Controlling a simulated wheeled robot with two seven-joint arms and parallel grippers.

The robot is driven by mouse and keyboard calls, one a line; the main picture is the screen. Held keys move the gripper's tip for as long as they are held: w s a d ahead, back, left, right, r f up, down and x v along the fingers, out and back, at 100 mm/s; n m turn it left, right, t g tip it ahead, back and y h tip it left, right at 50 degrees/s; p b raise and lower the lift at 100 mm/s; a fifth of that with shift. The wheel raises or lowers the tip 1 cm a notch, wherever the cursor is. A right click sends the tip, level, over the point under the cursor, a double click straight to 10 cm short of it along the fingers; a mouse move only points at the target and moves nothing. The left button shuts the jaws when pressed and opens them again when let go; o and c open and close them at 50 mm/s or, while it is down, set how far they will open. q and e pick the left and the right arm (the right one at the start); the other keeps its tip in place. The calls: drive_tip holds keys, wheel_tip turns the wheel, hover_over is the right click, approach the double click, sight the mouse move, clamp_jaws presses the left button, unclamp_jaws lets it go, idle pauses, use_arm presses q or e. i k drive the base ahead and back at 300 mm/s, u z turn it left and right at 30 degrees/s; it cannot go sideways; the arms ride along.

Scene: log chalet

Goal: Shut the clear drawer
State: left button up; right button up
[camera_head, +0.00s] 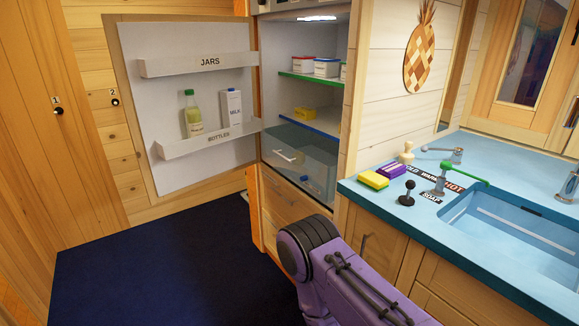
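The clear drawer (318,163) is a see-through bin at the bottom of the open fridge, below the blue-edged shelf (307,123). A pale handle (287,156) shows on its left part. A small white and blue item shows through the clear wall. I cannot tell exactly how far the drawer stands out. A purple link of my arm rises from the bottom edge, in front of and below the fridge. Neither of my grippers is in view.
The fridge door (190,95) stands wide open to the left, with bottles on its lower rack. A wooden drawer front (285,200) lies below the clear drawer. The blue counter (400,205) with sink is at right. The dark blue rug (160,270) is clear.

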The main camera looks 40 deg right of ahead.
sight(266, 157)
drive_tip(key=k, duration=0.6)
drive_tip(key=z, duration=0.65)
drive_tip(key=i, duration=1.45)
drive_tip(key=u, duration=0.5)
